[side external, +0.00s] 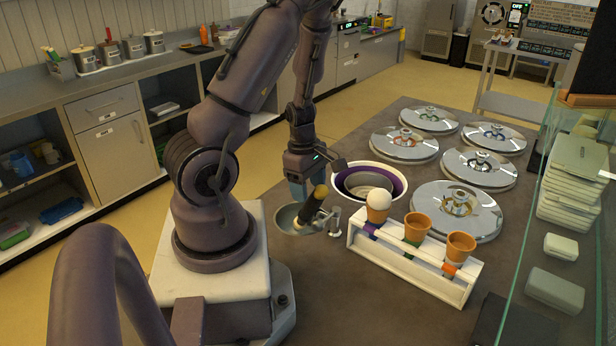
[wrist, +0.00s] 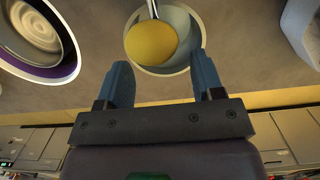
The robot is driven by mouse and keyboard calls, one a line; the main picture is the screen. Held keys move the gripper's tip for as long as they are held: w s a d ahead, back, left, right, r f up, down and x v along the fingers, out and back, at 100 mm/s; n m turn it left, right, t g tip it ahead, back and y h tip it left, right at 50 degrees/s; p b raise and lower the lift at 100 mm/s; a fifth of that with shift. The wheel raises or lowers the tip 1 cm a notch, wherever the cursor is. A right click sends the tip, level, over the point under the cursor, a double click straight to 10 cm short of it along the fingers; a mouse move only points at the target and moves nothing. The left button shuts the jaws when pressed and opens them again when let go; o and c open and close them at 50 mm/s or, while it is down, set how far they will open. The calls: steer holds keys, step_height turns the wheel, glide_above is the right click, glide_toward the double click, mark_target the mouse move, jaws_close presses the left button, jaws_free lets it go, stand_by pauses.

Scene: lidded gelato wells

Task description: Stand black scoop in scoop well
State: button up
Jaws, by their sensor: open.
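The black scoop (side external: 309,211) leans tilted at the scoop well, its upper end to the right in the side external view. That upper end is mustard yellow, and a yellow rounded part (wrist: 152,42) shows large in the wrist view. The scoop well (side external: 286,219) is a round metallic basin on the counter; its pale rim also shows in the wrist view (wrist: 190,27). The scoop's lower end is hidden. My gripper (side external: 303,194) is open, just above the well and close beside the scoop. In the wrist view its blue fingers (wrist: 163,62) are apart, with the yellow part ahead of them.
A white rack (side external: 410,265) with several cones stands to the right. A purple-and-white round tub (side external: 397,177) is behind the well. Several shiny lidded wells (side external: 415,192) fill the counter (side external: 355,312) further back. A glass guard (side external: 525,200) runs along the right.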

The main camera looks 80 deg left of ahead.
step_height(320, 180, up, 8)
steer(key=shift+s+a+r, duration=0.2)
steer(key=shift+r, duration=0.05)
stand_by(0.7)
steer(key=w+d+r+m+t, duration=0.1)
steer(key=d+r+m+t, duration=0.1)
steer(key=d+r+m, duration=0.7)
steer(key=w+d+r+m+t+y, duration=0.1)
steer(key=d+r+m+t, duration=0.1)
steer(key=d+r+m, duration=0.7)
steer(key=d+m, duration=0.5)
steer(key=m, duration=0.4)
steer(key=shift+w+r+t, duration=0.15)
steer(key=shift+t, duration=0.15)
